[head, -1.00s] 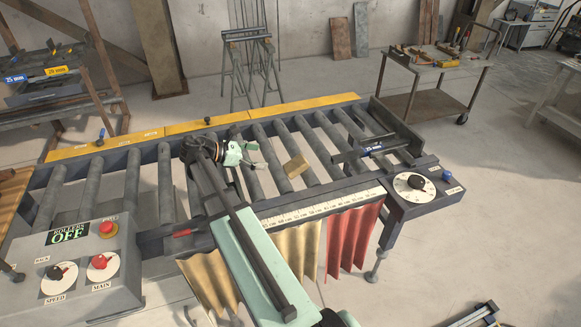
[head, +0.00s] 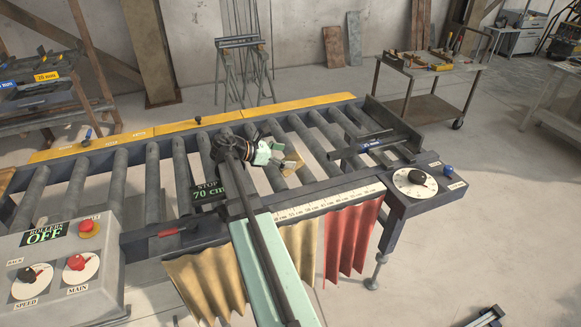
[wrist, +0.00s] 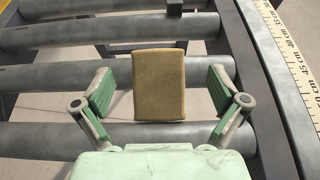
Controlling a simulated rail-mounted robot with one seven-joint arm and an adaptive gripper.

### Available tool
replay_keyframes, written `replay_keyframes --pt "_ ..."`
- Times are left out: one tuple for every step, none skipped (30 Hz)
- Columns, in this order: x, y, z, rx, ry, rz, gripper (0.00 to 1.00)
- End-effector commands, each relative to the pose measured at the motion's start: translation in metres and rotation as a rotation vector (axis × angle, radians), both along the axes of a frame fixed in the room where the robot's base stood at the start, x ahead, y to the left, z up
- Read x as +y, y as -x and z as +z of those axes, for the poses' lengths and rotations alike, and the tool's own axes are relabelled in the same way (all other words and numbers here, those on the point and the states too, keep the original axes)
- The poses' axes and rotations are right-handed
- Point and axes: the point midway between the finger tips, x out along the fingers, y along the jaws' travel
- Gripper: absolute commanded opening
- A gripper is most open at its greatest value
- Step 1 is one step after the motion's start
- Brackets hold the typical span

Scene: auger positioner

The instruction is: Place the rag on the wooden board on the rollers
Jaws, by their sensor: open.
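A small tan slab (head: 292,162) lies across the grey rollers; it could be the wooden board, but I cannot be sure of its material. My gripper (head: 270,153) is open and empty just at its left in the head view. In the wrist view the slab (wrist: 158,85) sits centred between the two spread green fingers, with a gap on each side. Cloths hang from the conveyor's front rail: a tan one (head: 205,285), a yellowish one (head: 300,252) and a red one (head: 352,245). I cannot tell which of these is the rag.
The roller conveyor has a yellow back rail (head: 185,126) and a ruler on the front rail (head: 330,201). A control box (head: 60,258) reads rollers off. A dial (head: 414,183) is at the right.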

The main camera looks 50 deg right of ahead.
Motion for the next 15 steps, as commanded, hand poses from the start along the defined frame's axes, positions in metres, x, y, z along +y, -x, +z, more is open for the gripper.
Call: replay_keyframes --pt "-0.005 0.002 -0.008 -0.001 0.001 -0.003 0.97" --pt "-0.008 0.004 -0.009 -0.002 0.001 -0.003 0.97" --pt "-0.012 0.005 -0.012 -0.002 0.001 -0.002 0.97" --pt "-0.015 0.006 -0.013 -0.002 0.001 -0.002 0.97" --pt "-0.018 0.007 -0.014 -0.002 0.001 -0.001 0.97" --pt "-0.022 0.011 -0.016 -0.002 0.001 -0.002 0.97" --pt "-0.025 0.013 -0.017 -0.002 0.001 -0.003 0.97" --pt "-0.028 0.015 -0.018 -0.002 0.001 -0.003 0.97" --pt "-0.03 0.016 -0.018 -0.001 0.001 -0.002 0.97" --pt "-0.031 0.017 -0.018 -0.001 0.001 -0.002 0.97" --pt "-0.032 0.017 -0.018 -0.002 0.001 -0.001 0.97" --pt "-0.033 0.017 -0.017 -0.002 0.001 -0.001 0.97" --pt "-0.033 0.017 -0.017 -0.001 0.001 0.001 0.97" --pt "-0.033 0.017 -0.017 -0.001 0.001 0.001 0.97" --pt "-0.033 0.017 -0.016 -0.001 0.001 0.001 0.97"
